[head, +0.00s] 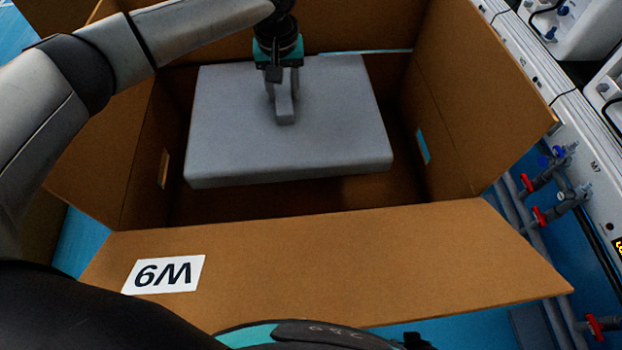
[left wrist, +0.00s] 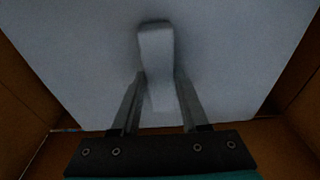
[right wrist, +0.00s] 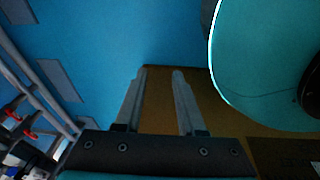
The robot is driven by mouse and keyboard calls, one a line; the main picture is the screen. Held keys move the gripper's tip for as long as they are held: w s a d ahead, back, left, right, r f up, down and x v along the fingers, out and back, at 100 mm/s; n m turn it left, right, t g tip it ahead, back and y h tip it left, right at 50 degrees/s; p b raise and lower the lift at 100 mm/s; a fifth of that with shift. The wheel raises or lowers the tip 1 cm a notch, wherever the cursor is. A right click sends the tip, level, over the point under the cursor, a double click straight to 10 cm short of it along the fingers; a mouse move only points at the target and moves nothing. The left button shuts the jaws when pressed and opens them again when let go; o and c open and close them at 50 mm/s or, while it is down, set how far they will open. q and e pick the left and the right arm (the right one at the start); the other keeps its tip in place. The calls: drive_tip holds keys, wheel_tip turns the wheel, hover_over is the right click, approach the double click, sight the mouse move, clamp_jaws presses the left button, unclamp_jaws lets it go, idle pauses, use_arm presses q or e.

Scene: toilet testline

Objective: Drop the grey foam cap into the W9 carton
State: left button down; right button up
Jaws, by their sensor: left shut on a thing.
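The grey foam cap (head: 335,120) is a flat slab with a raised grip bar (head: 285,108) in its middle. My left gripper (head: 283,85) is shut on this bar from above; the left wrist view also shows the bar (left wrist: 157,45) between the fingers. The cap lies roughly level within the open mouth of the W9 carton (head: 340,245), with a dark gap at its front and right sides. Whether its underside touches the carton floor cannot be told. My right gripper (right wrist: 160,75) is open and empty, away from the cap.
The carton's flaps are folded out; the front one bears the W9 label (head: 163,274). To the right runs a test line with pipes and red valve handles (head: 540,216). The blue floor (right wrist: 120,35) shows beside the carton.

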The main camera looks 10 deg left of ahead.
use_arm(q)
drive_tip(key=shift+f+b, duration=0.55)
drive_tip(key=shift+b, duration=0.15)
use_arm(e)
drive_tip(key=shift+w+a+r, duration=0.1)
drive_tip(key=shift+w+a, duration=0.25)
drive_tip(key=shift+w, duration=0.35)
drive_tip(key=shift+w+a+r, duration=0.1)
drive_tip(key=shift+w+a, duration=0.25)
drive_tip(key=shift+w, duration=0.3)
use_arm(q)
drive_tip(key=shift+c, duration=1.7)
unclamp_jaws()
drive_tip(key=shift+r, duration=0.1)
use_arm(e)
drive_tip(key=shift+s, duration=0.15)
